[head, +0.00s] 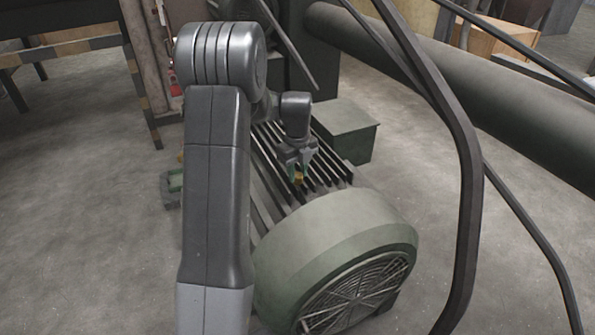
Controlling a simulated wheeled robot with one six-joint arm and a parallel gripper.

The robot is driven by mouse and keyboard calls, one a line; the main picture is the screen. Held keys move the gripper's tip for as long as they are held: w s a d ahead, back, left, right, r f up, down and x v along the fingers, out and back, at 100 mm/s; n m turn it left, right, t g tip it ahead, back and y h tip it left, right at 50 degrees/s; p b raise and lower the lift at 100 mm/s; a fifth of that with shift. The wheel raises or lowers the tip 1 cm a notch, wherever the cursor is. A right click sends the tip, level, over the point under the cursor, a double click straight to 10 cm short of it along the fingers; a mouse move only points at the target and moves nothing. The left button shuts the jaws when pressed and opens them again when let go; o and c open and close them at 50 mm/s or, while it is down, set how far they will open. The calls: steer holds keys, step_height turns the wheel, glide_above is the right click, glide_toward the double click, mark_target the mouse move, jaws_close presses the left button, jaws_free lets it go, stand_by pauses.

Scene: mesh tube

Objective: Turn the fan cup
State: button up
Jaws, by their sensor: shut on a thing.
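A green ribbed motor with a rounded fan cover (335,245) and a round grille sits on the floor at the lower middle.
A green box (343,130) is on the motor's far right side. A dark bent rail (468,170) rises at the right, and a thick pipe (460,95) runs behind it. Grey floor (95,230) is open at the left.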

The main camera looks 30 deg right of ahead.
mark_target(297, 174)
steer(key=m, duration=0.5)
steer(key=shift+m, duration=0.3)
stand_by(0.4)
steer(key=o, duration=1)
step_height(297, 174, up, 14)
steer(key=shift+f, duration=0.1)
